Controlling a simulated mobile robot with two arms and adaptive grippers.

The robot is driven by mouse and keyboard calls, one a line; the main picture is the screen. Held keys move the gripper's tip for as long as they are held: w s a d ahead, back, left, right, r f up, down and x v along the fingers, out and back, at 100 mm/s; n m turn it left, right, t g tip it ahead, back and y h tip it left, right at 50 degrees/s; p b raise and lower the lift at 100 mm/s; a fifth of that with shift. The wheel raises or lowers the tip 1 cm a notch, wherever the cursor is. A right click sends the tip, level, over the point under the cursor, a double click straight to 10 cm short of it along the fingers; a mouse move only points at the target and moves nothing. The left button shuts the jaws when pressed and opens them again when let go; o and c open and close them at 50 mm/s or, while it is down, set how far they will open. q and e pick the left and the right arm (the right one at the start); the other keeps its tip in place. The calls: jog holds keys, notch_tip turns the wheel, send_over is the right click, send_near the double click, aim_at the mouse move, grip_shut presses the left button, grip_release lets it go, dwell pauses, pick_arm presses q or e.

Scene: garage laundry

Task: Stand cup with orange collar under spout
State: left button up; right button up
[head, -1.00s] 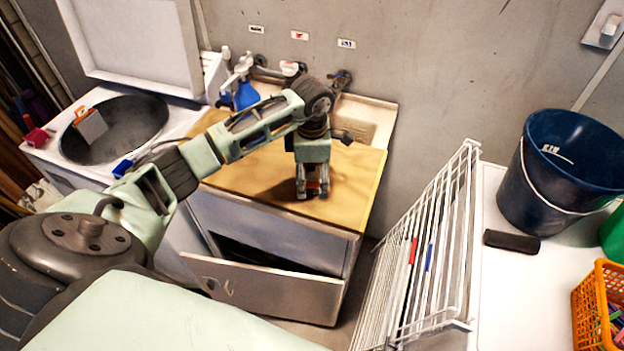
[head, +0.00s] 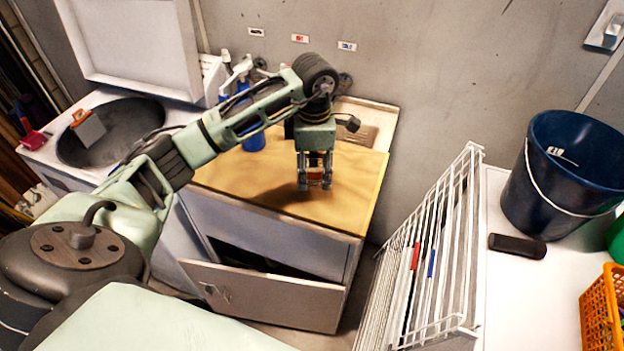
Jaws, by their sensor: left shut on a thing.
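My left gripper (head: 315,184) points down over the wooden board (head: 350,204) that covers the front of the sink unit. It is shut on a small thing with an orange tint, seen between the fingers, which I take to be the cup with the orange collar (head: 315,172). The fingers and palm hide most of it, and I cannot tell whether it touches the board. The tap (head: 344,82) on the wall behind is largely hidden by my left wrist, and its spout is not clear. My right gripper is not in view.
The sink basin (head: 383,115) shows behind the board. A blue spray bottle (head: 253,140) stands behind my forearm. The lower front panel (head: 262,296) hangs open. At right are a white drying rack (head: 450,240) and a dark blue bucket (head: 565,175). The board's right side is clear.

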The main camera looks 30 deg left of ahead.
pick_arm(q)
jog(key=s+d+r+b, duration=0.2)
jog(key=s+d+r, duration=0.4)
jog(key=d, duration=0.2)
jog(key=s+d+f+m, duration=0.1)
jog(key=s+m, duration=0.3)
jog(key=m, duration=0.8)
jog(key=s+d+f+m, duration=0.1)
jog(key=s+d+m, duration=0.2)
jog(key=m, duration=1)
jog(key=shift+s+d, duration=0.35)
jog(key=shift+s, duration=0.4)
